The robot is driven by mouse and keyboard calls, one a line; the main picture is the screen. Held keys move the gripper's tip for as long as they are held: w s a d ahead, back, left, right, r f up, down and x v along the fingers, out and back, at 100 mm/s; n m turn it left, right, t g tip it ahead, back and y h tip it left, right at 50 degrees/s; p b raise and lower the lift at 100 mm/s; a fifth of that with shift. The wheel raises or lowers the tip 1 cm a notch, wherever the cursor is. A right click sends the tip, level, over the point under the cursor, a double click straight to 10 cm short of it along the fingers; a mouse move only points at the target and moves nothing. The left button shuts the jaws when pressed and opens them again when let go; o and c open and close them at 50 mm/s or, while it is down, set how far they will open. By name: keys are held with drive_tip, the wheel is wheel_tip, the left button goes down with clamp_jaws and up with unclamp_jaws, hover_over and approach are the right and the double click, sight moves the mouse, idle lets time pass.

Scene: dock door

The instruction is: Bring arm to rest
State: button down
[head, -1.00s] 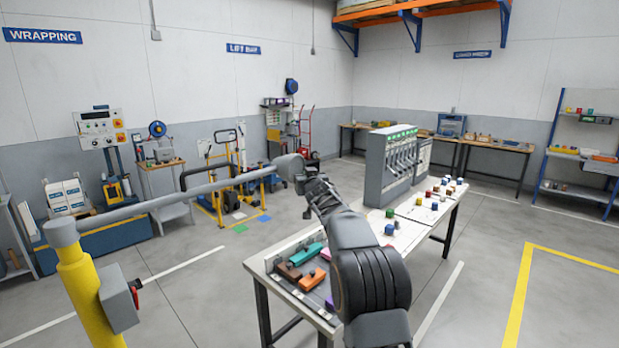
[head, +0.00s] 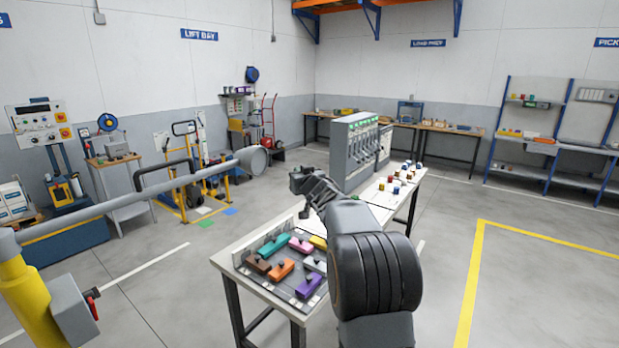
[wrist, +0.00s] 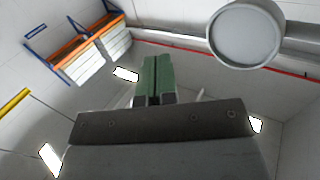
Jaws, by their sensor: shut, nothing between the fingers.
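My arm reaches forward from the bottom of the head view, over the near part of the long workbench (head: 236,258). My gripper (head: 303,182) is at its far end, raised above the bench. In the wrist view the two green fingers of my gripper (wrist: 157,78) are together with nothing between them. They point up toward the ceiling and upper wall. The wrist view also shows the round end of the grey barrier arm (wrist: 246,33) at the upper right, apart from the fingers.
The grey barrier arm (head: 140,197) on a yellow post (head: 30,295) spans the left, its round end near my gripper. Coloured blocks, such as an orange one (head: 281,268), lie on the near bench. A grey lever cabinet (head: 352,150) stands farther back. Floor at right is clear.

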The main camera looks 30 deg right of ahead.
drive_tip(key=s+d, duration=0.2)
drive_tip(key=s, duration=0.1)
drive_tip(key=s+d+f+m+g+h, duration=0.1)
drive_tip(key=s+d+f+g+h, duration=0.3)
drive_tip(key=f, duration=0.4)
drive_tip(key=s+a+f+m+g, duration=0.1)
drive_tip(key=s+a+f+g, duration=0.4)
drive_tip(key=s+f, duration=0.15)
drive_tip(key=s+a+f+n+g+y+b, duration=0.1)
drive_tip(key=s+a+f+g+y, duration=0.1)
drive_tip(key=s+a, duration=0.8)
drive_tip(key=s+a+f+n+g+y+b, duration=0.1)
drive_tip(key=s+a+y, duration=0.3)
drive_tip(key=s+a, duration=0.7)
drive_tip(key=s+f+n+b, duration=0.1)
drive_tip(key=s, duration=0.2)
drive_tip(key=shift+a+f+g, duration=0.2)
drive_tip(key=shift+a+g, duration=0.1)
drive_tip(key=shift+g, duration=0.1)
drive_tip(key=shift+s+a, duration=0.1)
drive_tip(key=shift+a, duration=0.05)
